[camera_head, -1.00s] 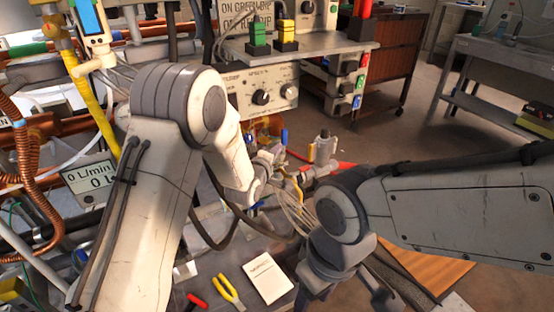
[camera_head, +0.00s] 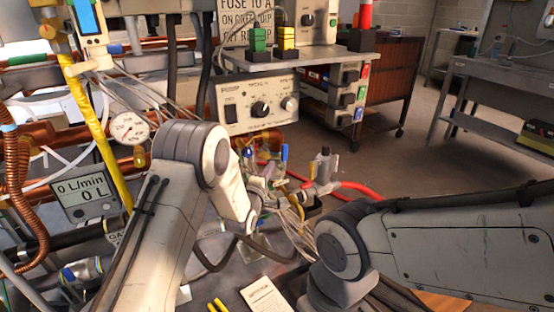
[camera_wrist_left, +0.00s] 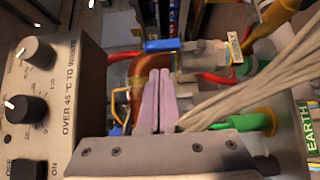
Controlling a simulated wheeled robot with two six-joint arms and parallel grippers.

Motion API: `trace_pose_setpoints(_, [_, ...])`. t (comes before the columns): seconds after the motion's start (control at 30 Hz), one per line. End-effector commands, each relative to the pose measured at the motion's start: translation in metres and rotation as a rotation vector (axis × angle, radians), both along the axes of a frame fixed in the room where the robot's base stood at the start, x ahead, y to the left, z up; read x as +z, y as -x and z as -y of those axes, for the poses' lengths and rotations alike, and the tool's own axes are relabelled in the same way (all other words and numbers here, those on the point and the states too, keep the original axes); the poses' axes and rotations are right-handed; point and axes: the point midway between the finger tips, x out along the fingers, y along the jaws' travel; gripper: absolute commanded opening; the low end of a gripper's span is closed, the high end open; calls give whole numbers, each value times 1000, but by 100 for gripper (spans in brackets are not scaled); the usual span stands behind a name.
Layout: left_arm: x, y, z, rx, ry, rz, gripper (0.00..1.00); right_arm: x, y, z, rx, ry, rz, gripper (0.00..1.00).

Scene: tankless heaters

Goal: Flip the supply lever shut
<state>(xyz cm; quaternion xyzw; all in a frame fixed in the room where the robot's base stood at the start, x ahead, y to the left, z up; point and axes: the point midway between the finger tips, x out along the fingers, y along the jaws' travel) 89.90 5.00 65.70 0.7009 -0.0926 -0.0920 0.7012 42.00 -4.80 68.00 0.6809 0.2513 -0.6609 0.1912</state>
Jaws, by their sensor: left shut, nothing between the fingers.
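A lever with a blue handle (camera_wrist_left: 163,45) sits on a metal valve body (camera_wrist_left: 205,57) in the left wrist view. The handle lies roughly across the picture. A blue handle (camera_head: 284,152) also shows in the head view, small, among the fittings beyond my left gripper. My left gripper (camera_head: 262,172) is shut and empty among these fittings. In the left wrist view its pale purple fingers (camera_wrist_left: 159,88) are together, with their tips just below the blue handle. I cannot tell whether they touch it. My right arm comes in from the right, but its gripper is out of the picture.
A control box with knobs (camera_wrist_left: 45,95) is close at the left of the wrist view. A flow display (camera_head: 84,196) reads 0 L/min. A red hose (camera_head: 355,187) runs behind my right arm.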

Motion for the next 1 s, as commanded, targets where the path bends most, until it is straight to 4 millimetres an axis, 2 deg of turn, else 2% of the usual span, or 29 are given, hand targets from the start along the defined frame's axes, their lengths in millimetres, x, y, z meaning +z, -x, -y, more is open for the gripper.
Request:
trace_pose_setpoints(0.2, [-3,-39,11,-1,1,2,0,-12,0,0,0,0,0,50])
trace_pose_setpoints(0.4, [-2,-62,17,0,0,1,0,-17,0,0,0,0,0,50])
trace_pose_setpoints(0.6, [-1,-70,19,0,0,0,0,-18,0,0,0,0,0,50])
trace_pose_setpoints(1.0, [1,-70,16,3,-5,-4,0,-16,0,0,0,0,0,50])
